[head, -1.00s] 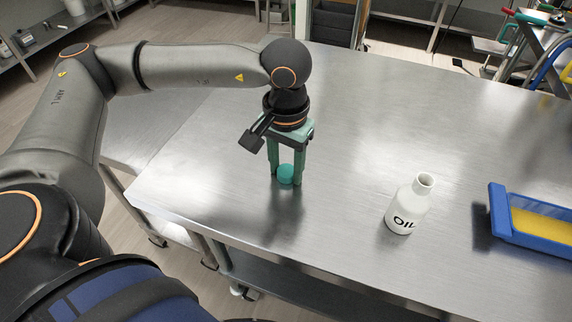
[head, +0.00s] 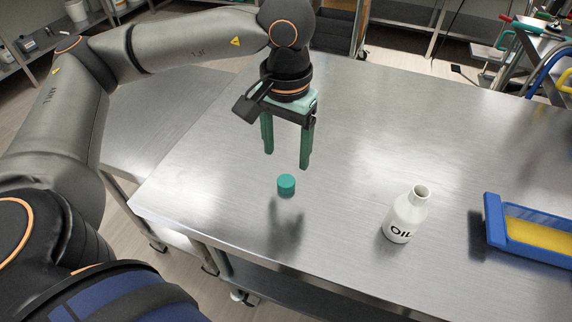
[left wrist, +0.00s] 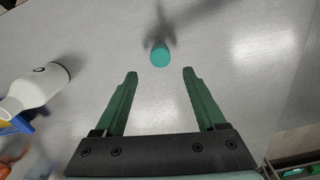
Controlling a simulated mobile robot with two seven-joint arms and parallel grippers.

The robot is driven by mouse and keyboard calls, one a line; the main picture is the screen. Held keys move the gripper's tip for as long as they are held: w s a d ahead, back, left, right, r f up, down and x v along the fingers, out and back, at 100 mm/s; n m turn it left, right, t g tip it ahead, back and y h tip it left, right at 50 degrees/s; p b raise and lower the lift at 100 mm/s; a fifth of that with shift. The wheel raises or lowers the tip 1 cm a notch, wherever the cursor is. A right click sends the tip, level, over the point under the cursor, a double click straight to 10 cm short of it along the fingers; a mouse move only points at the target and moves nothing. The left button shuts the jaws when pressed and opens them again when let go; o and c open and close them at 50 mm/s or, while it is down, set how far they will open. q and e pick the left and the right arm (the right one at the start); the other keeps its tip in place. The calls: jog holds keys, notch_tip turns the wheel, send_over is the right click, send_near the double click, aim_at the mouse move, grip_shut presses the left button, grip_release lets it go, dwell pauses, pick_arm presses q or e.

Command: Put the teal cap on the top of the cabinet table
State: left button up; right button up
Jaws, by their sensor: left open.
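The teal cap (head: 287,184) stands on the steel tabletop (head: 340,130), toward its front left. It also shows in the left wrist view (left wrist: 159,55), beyond and between the fingertips. My left gripper (head: 285,160) is open and empty, raised above the table just behind the cap and apart from it. Its two green fingers also show in the left wrist view (left wrist: 159,72). My right gripper is not in view.
A white oil bottle (head: 405,214) with an open neck stands right of the cap. A blue tray with a yellow inside (head: 492,222) lies at the right. A lower steel surface (head: 150,118) adjoins on the left. The table behind the cap is clear.

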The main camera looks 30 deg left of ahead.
pick_arm(q)
jog(key=shift+r, duration=2.65)
